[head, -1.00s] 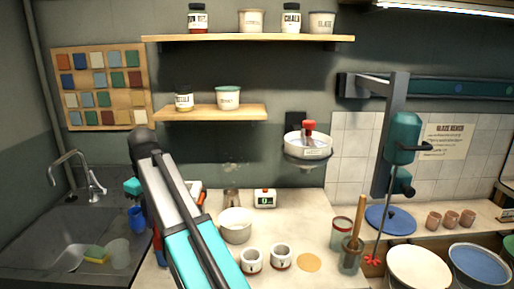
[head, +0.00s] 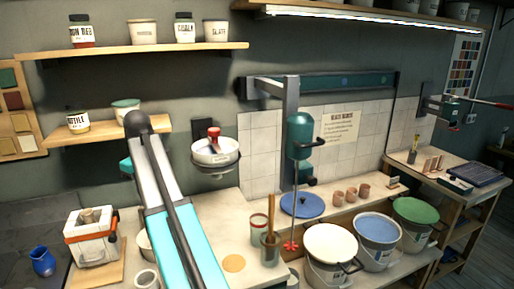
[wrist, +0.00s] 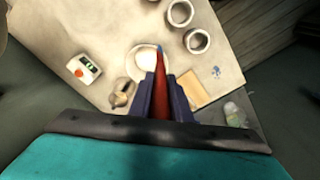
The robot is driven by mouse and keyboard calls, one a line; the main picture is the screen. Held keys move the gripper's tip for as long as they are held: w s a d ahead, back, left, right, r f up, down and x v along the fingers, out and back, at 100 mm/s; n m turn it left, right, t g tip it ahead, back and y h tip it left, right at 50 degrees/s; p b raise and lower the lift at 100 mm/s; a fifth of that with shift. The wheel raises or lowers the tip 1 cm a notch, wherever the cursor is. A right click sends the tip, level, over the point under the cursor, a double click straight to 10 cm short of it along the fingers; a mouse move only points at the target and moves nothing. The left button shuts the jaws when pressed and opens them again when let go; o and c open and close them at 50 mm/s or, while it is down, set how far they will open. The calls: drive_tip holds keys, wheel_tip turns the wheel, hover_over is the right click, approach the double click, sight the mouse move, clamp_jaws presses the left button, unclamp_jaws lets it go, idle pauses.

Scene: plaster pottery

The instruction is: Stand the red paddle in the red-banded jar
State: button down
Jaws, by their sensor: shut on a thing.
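The red paddle (wrist: 161,93) is between the jaws of my gripper (wrist: 161,88) in the wrist view, pointing away from the camera above the counter. The jaws are shut on it. In the head view I cannot make out the paddle or the jaws; my arm stands in front of the counter. The red-banded jar (head: 258,227) stands on the counter in the head view, right of my arm. It looks like clear glass with a red band at its top. The paddle is not in it. I cannot make out this jar in the wrist view.
Lidded buckets (head: 330,243) stand further right. A white bowl (wrist: 146,62) lies beneath the paddle.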

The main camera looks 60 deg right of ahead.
drive_tip(key=s+d+r+m+p, duration=0.1)
drive_tip(key=s+d+r+p, duration=0.1)
drive_tip(key=s+d, duration=0.6)
drive_tip(key=s+d+r+m+p, duration=0.2)
drive_tip(key=s+d+r, duration=0.2)
drive_tip(key=s+d, duration=0.3)
drive_tip(key=s+d+r+m+p, duration=0.2)
drive_tip(key=s+d, duration=0.6)
drive_tip(key=d, duration=0.6)
drive_tip(key=shift+s+d+r+p, duration=0.4)
drive_tip(key=shift+r+p, duration=0.15)
drive_tip(key=shift+r, duration=0.35)
drive_tip(key=shift+f, duration=0.25)
wheel_tip(320, 180, down, 14)
drive_tip(key=b, duration=0.3)
drive_tip(key=shift+f, duration=0.1)
